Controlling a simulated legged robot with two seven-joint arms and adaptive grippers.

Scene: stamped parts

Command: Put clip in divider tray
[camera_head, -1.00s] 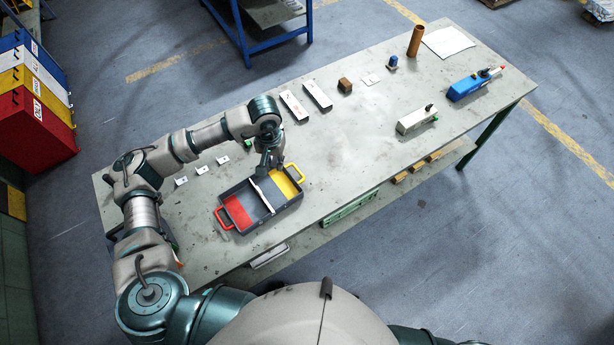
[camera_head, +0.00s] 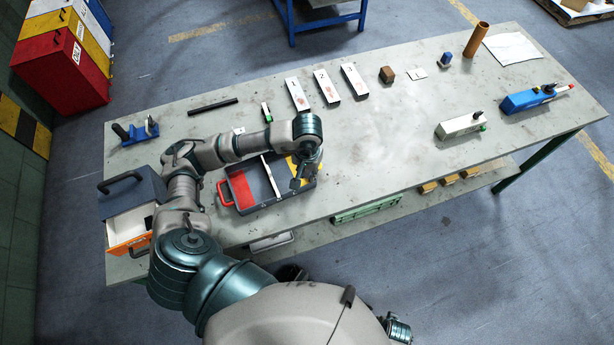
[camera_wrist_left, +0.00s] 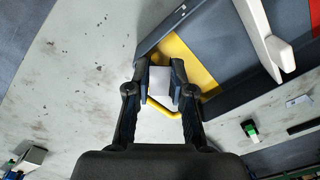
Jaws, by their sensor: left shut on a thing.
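The divider tray (camera_head: 238,207) is a dark grey case with a red section at the left, a yellow one at the right and a white divider between. My left gripper (camera_head: 296,184) is over its right, yellow end in the head view. In the left wrist view my left gripper (camera_wrist_left: 160,77) is shut on a small pale flat piece, seemingly the clip (camera_wrist_left: 160,84). The tray's yellow section (camera_wrist_left: 188,62) and yellow handle show beyond and beside the fingers. The height of the piece above the tray is unclear. My right gripper is out of view.
A grey box with an orange front (camera_head: 128,229) and a blue fixture (camera_head: 136,131) are at the table's left. White plates (camera_head: 327,86), a brown block (camera_head: 387,74) and a black bar (camera_head: 212,106) lie along the back.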

